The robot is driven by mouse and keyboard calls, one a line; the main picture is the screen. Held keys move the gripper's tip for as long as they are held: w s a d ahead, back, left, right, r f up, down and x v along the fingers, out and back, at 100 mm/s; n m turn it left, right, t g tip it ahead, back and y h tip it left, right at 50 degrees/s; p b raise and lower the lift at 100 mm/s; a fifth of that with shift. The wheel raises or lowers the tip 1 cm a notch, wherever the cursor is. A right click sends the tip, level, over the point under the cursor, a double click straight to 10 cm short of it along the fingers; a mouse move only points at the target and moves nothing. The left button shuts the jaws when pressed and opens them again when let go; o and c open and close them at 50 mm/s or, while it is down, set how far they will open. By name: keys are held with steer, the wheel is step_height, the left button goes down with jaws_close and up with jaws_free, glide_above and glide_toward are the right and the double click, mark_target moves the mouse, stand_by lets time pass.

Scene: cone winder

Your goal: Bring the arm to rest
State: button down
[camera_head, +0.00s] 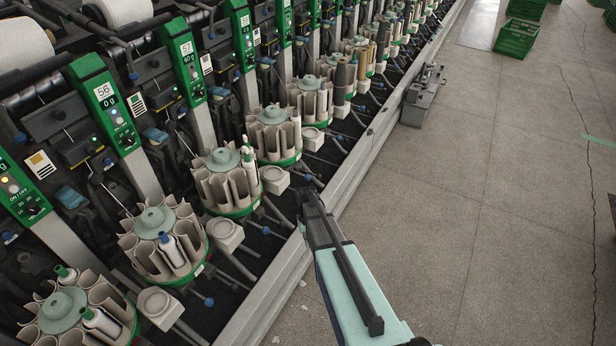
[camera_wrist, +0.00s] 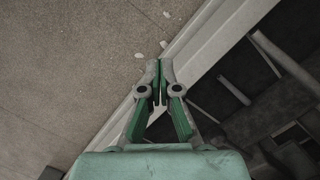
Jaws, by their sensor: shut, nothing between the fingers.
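My gripper (camera_wrist: 159,70) points down in the wrist view, its fingertips together with nothing between them. Below it are the pale rail edge of the machine and the speckled floor. In the head view my gripper (camera_head: 306,190) is at the machine's front edge, beside the bobbin magazines, with my pale green arm reaching in from the bottom right. Its fingers are small and dark there. It appears to touch none of the magazines.
Round bobbin magazines (camera_head: 154,222) line the winder, some holding bobbins. Green control panels (camera_head: 105,100) stand behind them. A grey box (camera_head: 423,98) is on the floor by the rail (camera_head: 365,150). Green crates (camera_head: 516,38) stand farther back.

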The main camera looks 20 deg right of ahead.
steer(key=s+a+f+g, duration=0.1)
steer(key=s+a, duration=0.3)
steer(key=s, duration=0.9)
steer(key=s+a+f+n+g, duration=0.1)
steer(key=s+a, duration=0.3)
steer(key=s, duration=1)
steer(key=s+a+f+n+g, duration=0.1)
steer(key=s+a, duration=0.3)
steer(key=s, duration=0.9)
steer(key=shift+s+f+g, duration=0.4)
steer(key=shift+f+g, duration=0.4)
steer(key=shift+f, duration=0.1)
steer(key=shift+a, duration=0.1)
stand_by(1.5)
